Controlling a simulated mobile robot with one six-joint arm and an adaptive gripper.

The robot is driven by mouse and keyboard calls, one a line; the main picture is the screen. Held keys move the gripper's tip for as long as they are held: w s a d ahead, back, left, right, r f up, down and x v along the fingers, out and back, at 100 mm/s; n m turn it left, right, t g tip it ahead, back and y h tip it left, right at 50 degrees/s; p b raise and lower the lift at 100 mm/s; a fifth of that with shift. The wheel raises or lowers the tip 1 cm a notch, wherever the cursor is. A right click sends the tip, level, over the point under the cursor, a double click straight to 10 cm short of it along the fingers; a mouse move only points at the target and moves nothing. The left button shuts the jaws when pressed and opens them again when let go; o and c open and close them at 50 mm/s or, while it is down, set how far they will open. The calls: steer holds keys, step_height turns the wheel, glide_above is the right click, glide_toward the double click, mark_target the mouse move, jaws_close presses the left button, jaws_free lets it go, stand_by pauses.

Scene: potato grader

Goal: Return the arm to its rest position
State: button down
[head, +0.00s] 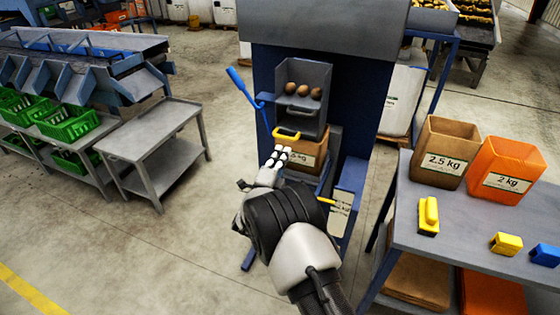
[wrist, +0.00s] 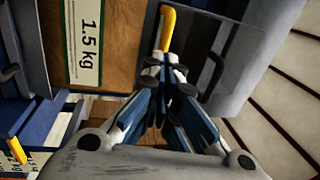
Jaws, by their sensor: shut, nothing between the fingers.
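My gripper (head: 276,156) is at the end of my arm, in front of the blue weighing machine (head: 262,75). In the wrist view my gripper (wrist: 164,75) has its fingers together with nothing between them. A yellow handle (head: 286,133) is just beyond the fingertips, and it also shows in the wrist view (wrist: 167,28). I cannot tell whether the fingertips touch it. A brown bag (head: 306,158) stands below the handle; its label reads 1.5 kg in the wrist view (wrist: 85,40). My arm partly hides the bag.
Several potatoes lie in the grey hopper (head: 317,77) above. A blue lever (head: 243,87) sticks out left. A grey table (head: 540,222) at right holds a 2.5 kg bag (head: 443,150), an orange 2 kg bag (head: 501,170) and yellow and blue pieces. Open floor (head: 150,240) lies left.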

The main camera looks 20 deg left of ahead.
steer(key=s+f+p, duration=0.2)
steer(key=s+p, duration=0.1)
steer(key=s, duration=0.6)
steer(key=shift+s+a, duration=0.3)
steer(key=shift+s, duration=0.05)
steer(key=w+d+r+n+g+y, duration=0.35)
steer(key=w+r, duration=0.25)
steer(key=r, duration=0.4)
steer(key=s+d+r+n+g+y, duration=0.2)
steer(key=s+d+r+n+g, duration=0.15)
steer(key=d+r+n, duration=0.4)
steer(key=s+d+r+n+g+h, duration=0.1)
steer(key=s+d+r+n+g, duration=0.15)
steer(key=s+d, duration=0.5)
steer(key=s+d+r+n+g, duration=0.1)
steer(key=s+d+r, duration=0.2)
steer(key=s+d, duration=0.4)
steer(key=s+d+f+n+g+h, duration=0.1)
steer(key=s+d, duration=0.4)
steer(key=s, duration=0.6)
steer(key=s+d+f+n+g+h, duration=0.2)
steer(key=s+d+f+n+g, duration=0.1)
steer(key=s, duration=0.8)
steer(key=shift+s+d+f+g, duration=0.35)
steer(key=shift+d+f+g, duration=0.1)
steer(key=shift+d, duration=0.65)
